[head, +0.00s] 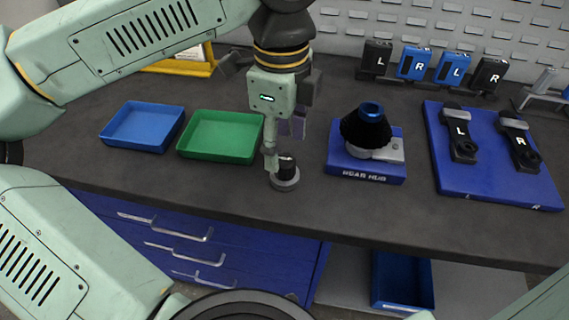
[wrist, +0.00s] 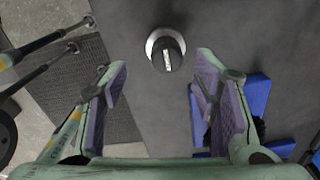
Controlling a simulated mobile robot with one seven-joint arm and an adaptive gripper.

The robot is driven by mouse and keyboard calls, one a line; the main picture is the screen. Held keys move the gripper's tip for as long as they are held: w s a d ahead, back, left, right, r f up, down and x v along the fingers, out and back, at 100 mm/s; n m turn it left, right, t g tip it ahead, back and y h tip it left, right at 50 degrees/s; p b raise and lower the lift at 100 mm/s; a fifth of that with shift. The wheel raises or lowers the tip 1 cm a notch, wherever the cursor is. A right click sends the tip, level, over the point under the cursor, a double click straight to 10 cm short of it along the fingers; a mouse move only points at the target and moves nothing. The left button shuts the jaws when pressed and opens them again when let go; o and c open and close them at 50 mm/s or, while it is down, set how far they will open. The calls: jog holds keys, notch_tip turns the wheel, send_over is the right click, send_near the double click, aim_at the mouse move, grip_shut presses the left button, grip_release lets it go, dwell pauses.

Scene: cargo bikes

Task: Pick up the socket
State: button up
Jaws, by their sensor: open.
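The socket (head: 286,172) appears to be the small dark cylinder standing upright in a round grey base on the dark bench top, near the front edge. It also shows in the wrist view (wrist: 167,52), seen from above at the top centre, with a pale mark on it. My gripper (head: 282,148) is just above and behind it in the head view, pointing down. In the wrist view my gripper (wrist: 160,88) has its purple-padded fingers wide apart with nothing between them. The socket lies beyond the fingertips, and no contact shows.
Blue tray (head: 143,127) and green tray (head: 219,136) stand left. The blue rear hub stand (head: 367,174) with a black cone is close on the right. A blue board (head: 487,190) holds two black parts marked L and R. Several small L/R blocks stand behind.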

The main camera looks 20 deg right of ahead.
aim_at(286, 159)
jog(key=f+p, duration=0.1)
jog(key=f, duration=0.3)
jog(key=shift+w+d+f+p, duration=0.1)
jog(key=shift+w+d+p, duration=0.05)
jog(key=shift+d+p, duration=0.25)
jog(key=shift+f, duration=0.6)
jog(key=shift+c, duration=0.5)
grip_shut()
jog(key=shift+r, duration=0.15)
